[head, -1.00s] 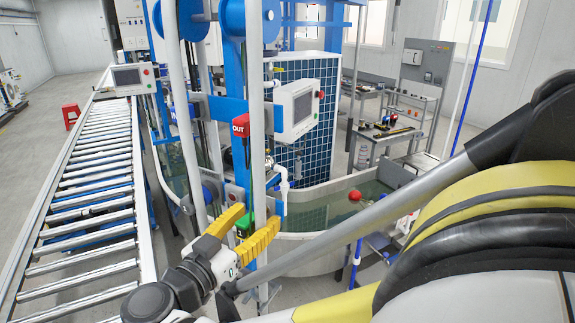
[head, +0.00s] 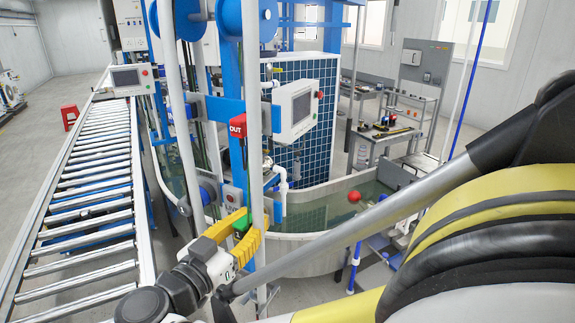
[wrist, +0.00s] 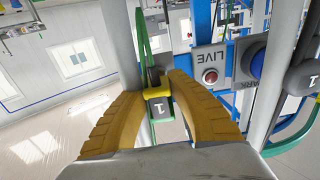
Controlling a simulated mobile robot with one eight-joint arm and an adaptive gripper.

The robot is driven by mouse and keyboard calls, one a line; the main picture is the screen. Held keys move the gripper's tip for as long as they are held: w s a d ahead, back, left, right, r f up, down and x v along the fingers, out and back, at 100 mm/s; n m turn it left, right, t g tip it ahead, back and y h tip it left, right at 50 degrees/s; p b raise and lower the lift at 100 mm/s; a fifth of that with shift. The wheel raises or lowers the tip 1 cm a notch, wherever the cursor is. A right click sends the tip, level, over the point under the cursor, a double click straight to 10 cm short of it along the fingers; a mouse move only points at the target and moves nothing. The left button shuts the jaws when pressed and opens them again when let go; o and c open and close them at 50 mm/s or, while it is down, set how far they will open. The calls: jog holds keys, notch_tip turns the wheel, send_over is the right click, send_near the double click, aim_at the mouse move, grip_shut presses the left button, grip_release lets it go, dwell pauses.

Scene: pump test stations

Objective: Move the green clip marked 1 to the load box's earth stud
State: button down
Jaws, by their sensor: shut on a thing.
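The green clip marked 1 (head: 242,223) is between the yellow fingers of my gripper (head: 236,231), beside the vertical grey posts. In the wrist view, my gripper (wrist: 158,88) is shut on the clip (wrist: 160,105), whose dark block carries a white "1". A green cable runs up from it in that view. Much of the clip is hidden by the fingers in the head view. I cannot pick out the load box or its earth stud.
A grey box labelled LIVE with a red lamp (wrist: 210,76) stands close by, beside a blue round part (wrist: 251,61). A red OUT tag (head: 238,127) hangs above my gripper. A screen panel (head: 294,110), water tank (head: 310,240) and roller conveyor (head: 85,210) surround the posts.

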aim_at(238, 235)
jog(key=shift+b+v, duration=0.4)
jog(key=shift+v, duration=2.4)
